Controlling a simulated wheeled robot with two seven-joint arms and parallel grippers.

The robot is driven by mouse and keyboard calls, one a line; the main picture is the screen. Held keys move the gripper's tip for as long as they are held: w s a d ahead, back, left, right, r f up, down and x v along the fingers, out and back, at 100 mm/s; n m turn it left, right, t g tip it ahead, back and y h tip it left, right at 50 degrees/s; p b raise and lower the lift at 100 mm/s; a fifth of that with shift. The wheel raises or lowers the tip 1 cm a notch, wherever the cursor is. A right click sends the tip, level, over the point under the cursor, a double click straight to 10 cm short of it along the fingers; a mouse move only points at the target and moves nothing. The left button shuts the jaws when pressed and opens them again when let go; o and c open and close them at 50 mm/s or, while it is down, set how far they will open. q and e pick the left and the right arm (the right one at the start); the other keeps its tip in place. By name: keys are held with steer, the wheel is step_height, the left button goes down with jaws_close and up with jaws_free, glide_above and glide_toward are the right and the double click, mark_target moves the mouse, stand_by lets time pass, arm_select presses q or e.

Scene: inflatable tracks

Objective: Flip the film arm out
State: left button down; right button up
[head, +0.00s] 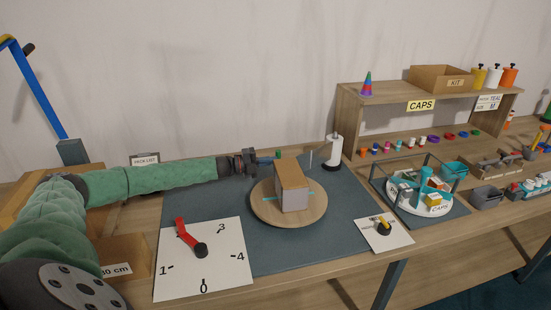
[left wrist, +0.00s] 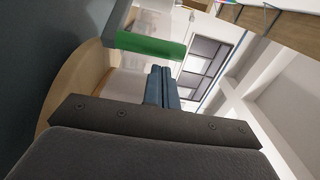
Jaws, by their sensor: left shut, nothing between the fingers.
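A white film roll (head: 335,148) stands upright on a dark base behind the turntable, with a thin grey piece beside it on its left. I cannot tell clearly which part is the film arm. A brown-topped box (head: 292,185) sits on the round wooden turntable (head: 262,208). My left gripper (head: 268,160) reaches in from the left, behind the box, close to a small green piece (head: 277,154). In the left wrist view the shut, empty fingers (left wrist: 161,88) point toward a green bar (left wrist: 150,45); contact cannot be told. My right gripper is out of view.
A white dial card with a red pointer (head: 187,235) lies front left of the turntable. A smaller card with a black-and-yellow knob (head: 383,225) lies front right. A framed caps carousel (head: 425,200) stands to the right, below a wooden shelf (head: 400,91).

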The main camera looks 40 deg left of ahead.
arm_select(q)
steer(key=shift+p+x, duration=0.3)
steer(key=shift+x, duration=0.85)
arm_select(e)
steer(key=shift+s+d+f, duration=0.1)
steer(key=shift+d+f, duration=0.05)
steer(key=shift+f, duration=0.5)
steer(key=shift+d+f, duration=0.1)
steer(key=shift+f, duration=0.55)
arm_select(q)
steer(key=shift+a, duration=0.1)
